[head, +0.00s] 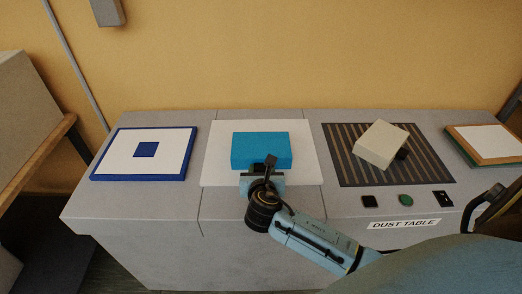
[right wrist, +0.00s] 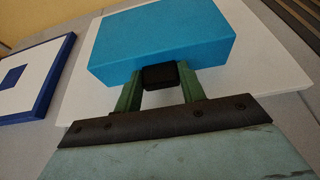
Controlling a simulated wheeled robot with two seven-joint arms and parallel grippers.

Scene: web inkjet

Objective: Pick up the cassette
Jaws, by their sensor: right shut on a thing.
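A bright blue box-shaped cassette (head: 261,147) is over the white panel (head: 218,172) in the middle of the grey table. It has a black grip block (right wrist: 160,77) on its near side. My right gripper (head: 258,169) is at this near side, its two green fingers shut on the black block, as the right wrist view (right wrist: 161,90) shows. I cannot tell whether the cassette's underside touches the panel. My left gripper is not in view.
A blue-framed white panel with a blue square (head: 121,162) lies at left. A beige block (head: 381,144) sits tilted on a dark striped grille (head: 345,172) at right. Small dark pieces (head: 369,201) lie near the "DUST TABLE" label (head: 404,223). A wood-edged tray (head: 494,159) is far right.

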